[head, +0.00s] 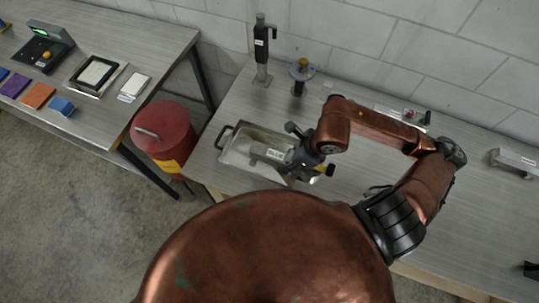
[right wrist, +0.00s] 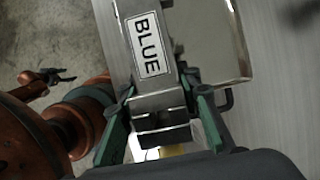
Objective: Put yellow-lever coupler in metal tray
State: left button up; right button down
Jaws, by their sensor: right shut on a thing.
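The metal tray (head: 236,153) sits on the right-hand bench, its dark handle at its left end; part of it shows in the right wrist view (right wrist: 217,45). My right gripper (head: 292,157) is shut on a metal coupler (head: 262,153) with a white BLUE label. It holds the coupler above the tray. In the right wrist view the coupler (right wrist: 118,40) lies between the green fingers. A small yellow part shows below it there; whether it is a lever is unclear. My left gripper (right wrist: 48,77) is small at the left of that view; its jaw state is unclear.
A black-handled stand (head: 262,50) and a round-topped post (head: 300,75) stand behind the tray. A red drum (head: 163,138) is left of the bench. A second table (head: 110,45) holds coloured blocks and a frame. Bench space lies right of my right gripper.

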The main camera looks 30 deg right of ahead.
jog(key=shift+w+a+f+b, duration=0.1)
jog(key=shift+w+f+b, duration=0.35)
jog(key=shift+b, duration=0.15)
jog(key=w, duration=0.1)
jog(key=w+f, duration=0.1)
jog(key=w, duration=0.1)
jog(key=w+p, duration=0.1)
jog(key=w, duration=0.1)
jog(key=shift+a+f, duration=0.25)
jog(key=shift+f, duration=0.05)
jog(key=w+f, duration=0.1)
jog(key=f, duration=0.1)
jog(key=w+f, duration=0.2)
jog(key=shift+w+a+f, duration=0.1)
jog(key=shift+w+f, duration=0.2)
jog(key=shift+f, duration=0.05)
jog(key=shift+w+f, duration=0.3)
jog(key=shift+f, duration=0.1)
jog(key=shift+f+p, duration=0.3)
jog(key=shift+f, duration=1.3)
pick_arm(q)
jog(key=shift+s+f, duration=0.15)
jog(key=shift+f, duration=0.15)
pick_arm(e)
jog(key=c, duration=1.4)
grip_release()
pick_arm(q)
jog(key=shift+f, duration=0.2)
pick_arm(e)
jog(key=v, duration=1.2)
